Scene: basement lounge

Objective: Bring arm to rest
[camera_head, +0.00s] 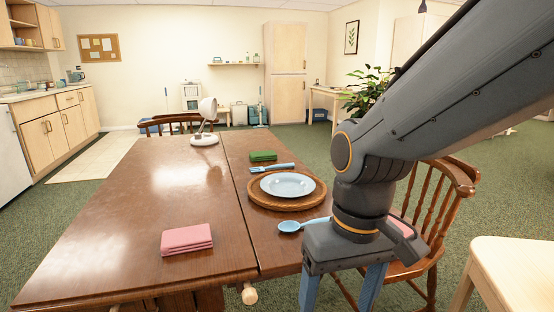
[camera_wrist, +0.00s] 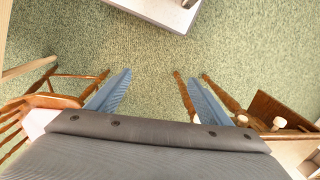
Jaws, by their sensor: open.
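My gripper (camera_head: 338,290) hangs at the lower right of the head view, pointing down by the near right edge of the wooden table (camera_head: 120,225). Its two blue fingers are apart with nothing between them. In the wrist view my gripper (camera_wrist: 155,95) is also open and empty, over green carpet. My grey arm reaches in from the upper right and hides part of the table's right side and a chair. The wrist body covers the bottom of the wrist view.
The table bears a blue plate (camera_head: 288,184) on a round wooden board, a blue fork (camera_head: 272,168), a blue spoon (camera_head: 303,224), a pink cloth (camera_head: 187,239), a green cloth (camera_head: 263,156) and a white lamp (camera_head: 206,120). A wooden chair (camera_head: 440,215) and pale table (camera_head: 515,265) stand right.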

